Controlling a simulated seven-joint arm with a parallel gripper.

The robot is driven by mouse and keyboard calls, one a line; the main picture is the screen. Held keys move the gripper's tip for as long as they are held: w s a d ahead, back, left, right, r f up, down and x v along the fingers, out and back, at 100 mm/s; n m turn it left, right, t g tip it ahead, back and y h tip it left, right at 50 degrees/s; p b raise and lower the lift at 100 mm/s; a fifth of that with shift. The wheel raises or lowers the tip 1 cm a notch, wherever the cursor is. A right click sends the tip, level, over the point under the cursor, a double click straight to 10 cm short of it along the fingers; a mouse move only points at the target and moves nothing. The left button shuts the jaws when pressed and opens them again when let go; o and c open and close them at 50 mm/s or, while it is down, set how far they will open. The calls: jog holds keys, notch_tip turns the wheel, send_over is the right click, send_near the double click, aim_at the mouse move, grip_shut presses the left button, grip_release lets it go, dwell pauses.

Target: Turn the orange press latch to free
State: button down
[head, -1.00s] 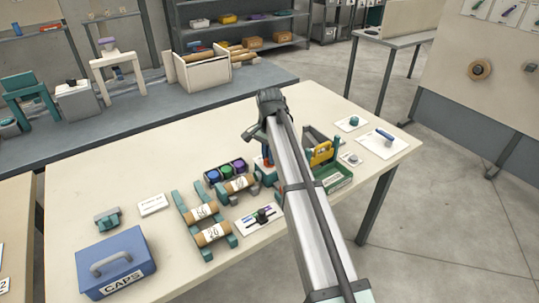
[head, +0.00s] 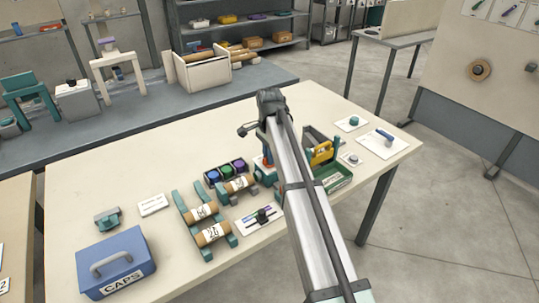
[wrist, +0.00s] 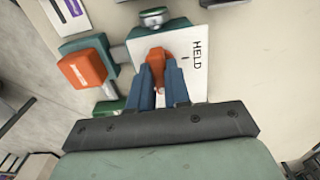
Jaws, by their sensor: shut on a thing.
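In the wrist view, the orange latch (wrist: 157,57) sits over a white plate (wrist: 198,72) marked HELD. My gripper (wrist: 162,88) has its two blue fingers closed on the latch's near end. A teal body with a larger orange block (wrist: 82,69) stands to the left of the plate. A round teal-and-white part (wrist: 153,17) shows beyond the latch. In the head view, my arm covers most of this spot, and the latch's exact angle cannot be told there.
In the head view, a box of coloured caps (head: 225,172), wooden rolls on teal stands (head: 212,235) and a blue CAPS box (head: 115,263) lie left of my arm. A green tray (head: 338,181) is close on the right. The table's back middle is clear.

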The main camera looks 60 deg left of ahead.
jog(key=c, duration=1.1)
grip_release()
jog(key=shift+r, duration=0.1)
notch_tip(320, 180, up, 14)
jog(key=shift+f, duration=0.15)
jog(key=shift+w, duration=0.1)
